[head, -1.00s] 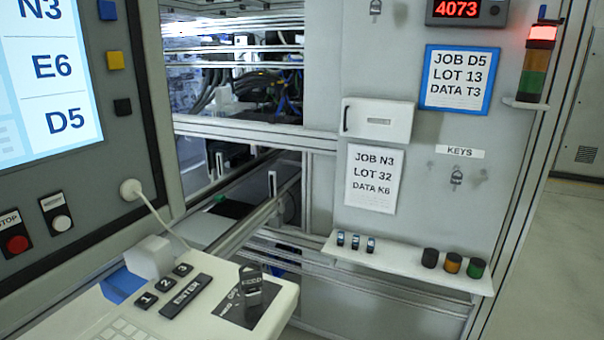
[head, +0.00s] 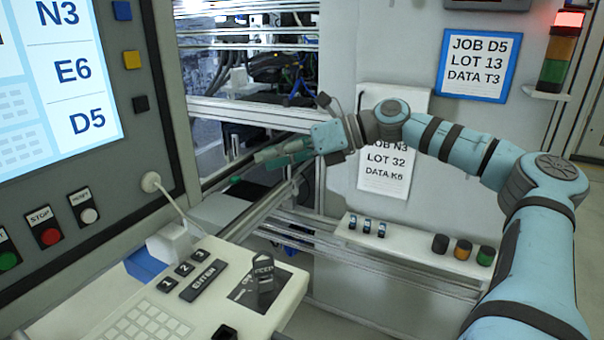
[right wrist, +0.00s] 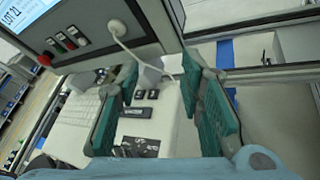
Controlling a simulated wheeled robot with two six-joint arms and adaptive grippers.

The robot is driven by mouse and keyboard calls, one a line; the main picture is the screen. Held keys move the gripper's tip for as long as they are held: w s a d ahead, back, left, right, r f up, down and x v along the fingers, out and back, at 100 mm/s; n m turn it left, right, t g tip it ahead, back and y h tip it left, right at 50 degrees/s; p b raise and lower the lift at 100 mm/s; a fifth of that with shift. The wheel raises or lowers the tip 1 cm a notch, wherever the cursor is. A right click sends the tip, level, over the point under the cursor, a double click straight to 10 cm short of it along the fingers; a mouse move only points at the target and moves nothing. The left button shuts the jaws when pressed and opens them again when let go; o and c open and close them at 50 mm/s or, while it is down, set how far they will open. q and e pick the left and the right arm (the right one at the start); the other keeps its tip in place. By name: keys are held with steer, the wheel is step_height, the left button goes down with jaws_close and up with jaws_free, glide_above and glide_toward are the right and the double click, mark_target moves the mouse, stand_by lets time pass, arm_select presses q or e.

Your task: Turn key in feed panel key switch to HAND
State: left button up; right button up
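On the sloped white desk, a dark key with a tag lettered FEED (head: 263,275) stands at a black label plate (head: 243,296). The plate shows in the right wrist view (right wrist: 140,146), with AUTO readable; the key's turn position is too small to tell. My right gripper (head: 262,163) is up and behind the desk, in front of the machine frame, pointing left. It is apart from the key. In the right wrist view its green-padded fingers (right wrist: 160,72) are spread and empty, with the desk seen beyond them. My left gripper is in neither current view.
A large screen panel with stop and start buttons (head: 50,236) stands left. A white cable (head: 165,200) hangs from it to the desk. ENTER (head: 204,278) and number keys lie beside the key. A small shelf (head: 405,246) with lamps is at right. My right arm covers much of the wall.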

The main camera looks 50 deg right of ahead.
steer(key=s+a+r+n+g+h, duration=0.2)
steer(key=s+a+r+n+g, duration=0.15)
steer(key=s+a+n, duration=0.2)
steer(key=n+g+h+p, duration=0.1)
steer(key=n+g+h, duration=0.2)
steer(key=g+h, duration=0.1)
glide_toward(262, 262)
steer(key=shift+t, duration=0.25)
steer(key=x, duration=0.8)
steer(key=shift+s+a+f, duration=0.1)
steer(key=shift+a+f, duration=0.05)
steer(key=shift+f, duration=0.1)
steer(key=shift+d, duration=0.25)
steer(key=c, duration=0.8)
steer(key=shift+a, duration=0.15)
jaws_close()
